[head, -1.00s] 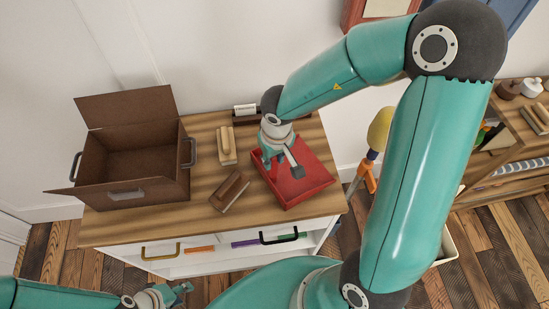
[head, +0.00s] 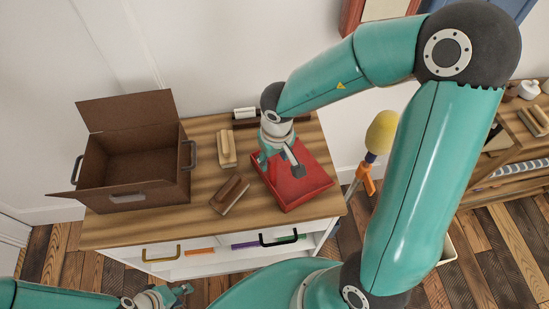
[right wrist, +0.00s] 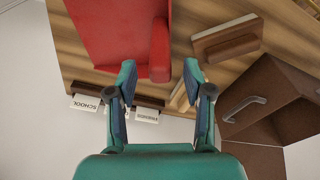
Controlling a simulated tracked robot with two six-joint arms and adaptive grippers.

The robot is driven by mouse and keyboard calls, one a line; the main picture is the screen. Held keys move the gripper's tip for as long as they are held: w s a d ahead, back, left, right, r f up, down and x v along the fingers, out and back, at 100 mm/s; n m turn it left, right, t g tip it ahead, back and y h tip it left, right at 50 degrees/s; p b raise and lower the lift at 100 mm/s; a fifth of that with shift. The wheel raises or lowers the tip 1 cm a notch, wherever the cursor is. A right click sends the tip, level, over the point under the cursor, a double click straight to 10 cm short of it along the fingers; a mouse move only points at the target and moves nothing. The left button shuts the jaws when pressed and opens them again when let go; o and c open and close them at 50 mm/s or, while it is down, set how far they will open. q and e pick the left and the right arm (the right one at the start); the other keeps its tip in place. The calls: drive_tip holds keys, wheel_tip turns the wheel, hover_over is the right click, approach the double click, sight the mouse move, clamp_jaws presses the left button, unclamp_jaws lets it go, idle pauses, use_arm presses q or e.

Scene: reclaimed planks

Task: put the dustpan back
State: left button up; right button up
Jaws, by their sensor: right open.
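The red dustpan (head: 312,186) lies on the wooden top of the cabinet (head: 205,136), towards its right end. My right gripper (head: 281,163) is over the dustpan's left back part, open. In the right wrist view the dustpan (right wrist: 105,30) fills the upper left, and a raised red part, seemingly its handle (right wrist: 160,50), lies in line with the gap between the open fingertips (right wrist: 160,75). Contact cannot be told. My left gripper (head: 172,295) is low at the bottom left of the head view, away from the cabinet; its jaw opening is unclear.
An open brown box (head: 130,165) stands on the cabinet's left. Two wooden-backed brushes (head: 226,148) (head: 230,194) lie between box and dustpan. White label cards (right wrist: 86,103) (right wrist: 145,114) stand at the back edge. A yellow-headed tool (head: 382,132) stands right of the cabinet.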

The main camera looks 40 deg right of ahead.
wheel_tip(320, 180, up, 10)
drive_tip(key=s+p, duration=0.1)
drive_tip(key=p, duration=0.1)
drive_tip(key=shift+s+a+f, duration=0.1)
drive_tip(key=shift+s+f, duration=0.05)
idle(0.4)
